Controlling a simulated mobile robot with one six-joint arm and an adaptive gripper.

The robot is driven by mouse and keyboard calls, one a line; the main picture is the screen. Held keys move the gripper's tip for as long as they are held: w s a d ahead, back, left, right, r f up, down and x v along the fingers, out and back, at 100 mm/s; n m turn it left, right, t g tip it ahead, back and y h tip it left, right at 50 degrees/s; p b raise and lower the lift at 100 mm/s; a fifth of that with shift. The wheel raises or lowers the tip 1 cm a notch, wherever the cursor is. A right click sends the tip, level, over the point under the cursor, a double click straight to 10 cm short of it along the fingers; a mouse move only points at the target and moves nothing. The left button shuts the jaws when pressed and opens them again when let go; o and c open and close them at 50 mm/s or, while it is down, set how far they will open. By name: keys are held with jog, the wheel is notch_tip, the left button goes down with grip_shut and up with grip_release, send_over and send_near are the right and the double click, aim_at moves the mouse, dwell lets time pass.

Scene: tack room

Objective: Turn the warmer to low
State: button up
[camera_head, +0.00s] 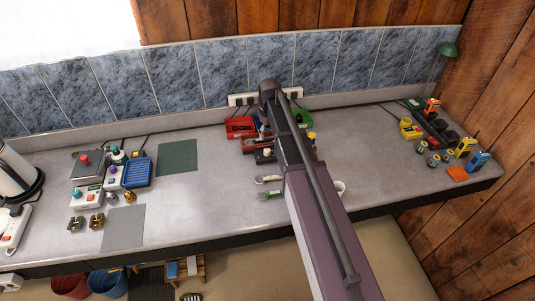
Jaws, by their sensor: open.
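The warmer cannot be told for certain among the small devices at the left of the counter. A white box with a teal knob (86,196) stands in front of a dark flat-topped unit with a red knob (84,160). A pale box with a purple knob (111,179) stands beside them, left of a blue ribbed tray (137,173). Knob settings are too small to read. My arm reaches over the middle of the counter, well right of these devices. My gripper is not visible; the arm may hide it.
Green (178,156) and grey mats (124,227) lie flat on the grey counter (215,200). Brass fittings (97,220) stand near the front left. Red tool trays (241,126) and wrenches (268,179) lie around my arm. Coloured tools (465,147) crowd the right end. The centre-left is clear.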

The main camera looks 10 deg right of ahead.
aim_at(267, 150)
jog(key=shift+s+a+f+b, duration=0.1)
jog(key=shift+a+f+b, duration=0.05)
jog(key=shift+f+b, duration=4.25)
jog(key=shift+f, duration=0.15)
grip_shut()
